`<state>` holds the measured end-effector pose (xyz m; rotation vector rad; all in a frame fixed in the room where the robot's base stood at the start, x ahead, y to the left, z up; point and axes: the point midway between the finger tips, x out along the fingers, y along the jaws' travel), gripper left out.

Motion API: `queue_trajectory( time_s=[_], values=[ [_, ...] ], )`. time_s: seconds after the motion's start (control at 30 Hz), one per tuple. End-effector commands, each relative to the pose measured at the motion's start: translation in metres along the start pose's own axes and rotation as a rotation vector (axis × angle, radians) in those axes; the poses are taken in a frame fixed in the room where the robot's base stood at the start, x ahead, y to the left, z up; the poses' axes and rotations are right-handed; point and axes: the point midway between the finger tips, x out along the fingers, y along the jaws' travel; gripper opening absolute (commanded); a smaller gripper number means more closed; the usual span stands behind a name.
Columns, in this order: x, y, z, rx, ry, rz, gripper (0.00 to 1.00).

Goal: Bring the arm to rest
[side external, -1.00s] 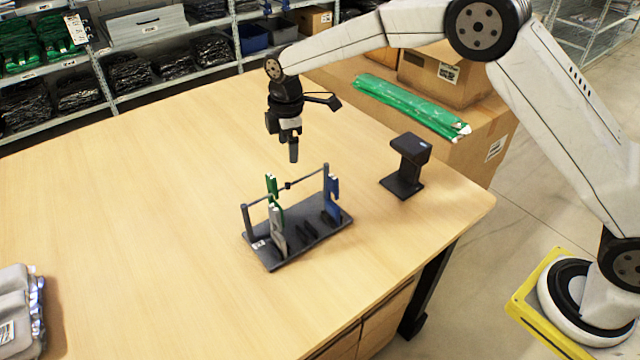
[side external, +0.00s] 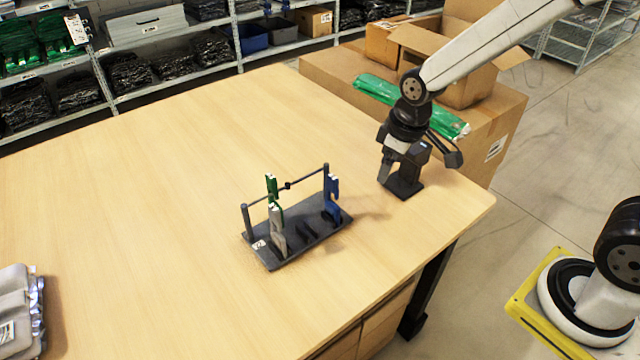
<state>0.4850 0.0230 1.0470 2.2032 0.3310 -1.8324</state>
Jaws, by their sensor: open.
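My gripper (side external: 384,172) points down above the right part of the table, in front of the dark scanner stand (side external: 405,186) in the picture and partly covering it. It looks empty, with its jaws open; the gap between the fingers is hard to see from this side. A dark rack (side external: 292,243) with a crossbar stands on the table to the left of my gripper. A green piece (side external: 271,187), a grey piece (side external: 277,230) and a blue piece (side external: 332,198) stand upright on it. My gripper is apart from the rack.
Cardboard boxes (side external: 490,110) stand behind the table's right edge, with a green bagged item (side external: 375,90) on top. Grey bagged items (side external: 18,310) lie at the table's left front. Shelves (side external: 180,75) line the back. The wooden table (side external: 150,210) is mostly clear.

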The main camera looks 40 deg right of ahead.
Motion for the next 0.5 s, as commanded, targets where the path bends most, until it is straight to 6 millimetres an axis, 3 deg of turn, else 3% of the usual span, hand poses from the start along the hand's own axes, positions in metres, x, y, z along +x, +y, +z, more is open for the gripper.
queue_trajectory(
  time_s=[0.1,0.3,0.5],
  values=[
    [-0.003,-0.002,0.033,0.114,0.015,0.008,0.87],
    [-0.004,-0.007,0.076,0.268,0.037,0.016,0.87],
    [-0.004,-0.009,0.095,0.339,0.048,0.02,0.87]
  ],
)
